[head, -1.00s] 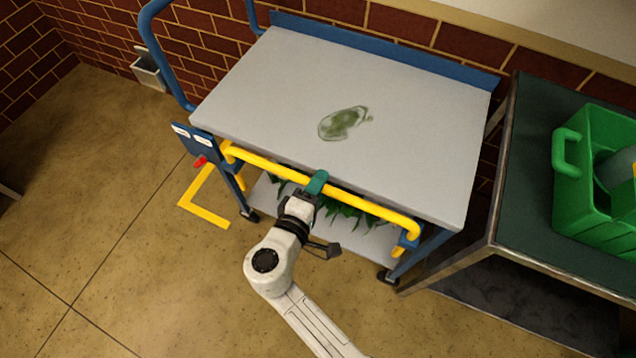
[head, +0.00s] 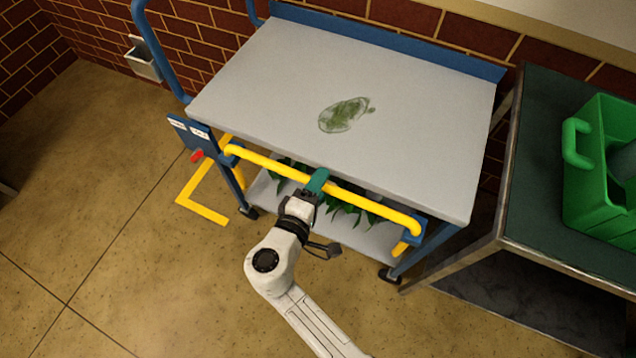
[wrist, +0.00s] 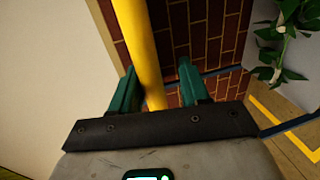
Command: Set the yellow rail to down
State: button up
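The yellow rail (head: 270,166) runs along the front of the trolley, close to the level of its grey top, and looks raised. It joins blue brackets at both ends. My gripper (head: 318,182) is at the middle of the rail. In the wrist view the rail (wrist: 140,50) passes between the two green fingers of my gripper (wrist: 157,88). It lies close to the left finger, with a gap to the right finger, so the fingers are open around it. A red catch (head: 197,156) sits under a blue plate with two white labels (head: 189,130) at the trolley's left front corner.
The trolley's grey top (head: 270,90) bears a green-stained wet patch (head: 344,115). Green leaves (head: 345,207) lie on its lower shelf. A dark table (head: 530,190) with a green caddy (head: 600,170) stands close at the right. The floor at left is clear, with a yellow corner marking (head: 202,208).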

jog(key=v, duration=1)
jog(key=shift+s, duration=0.35)
jog(key=shift+a+r, duration=0.1)
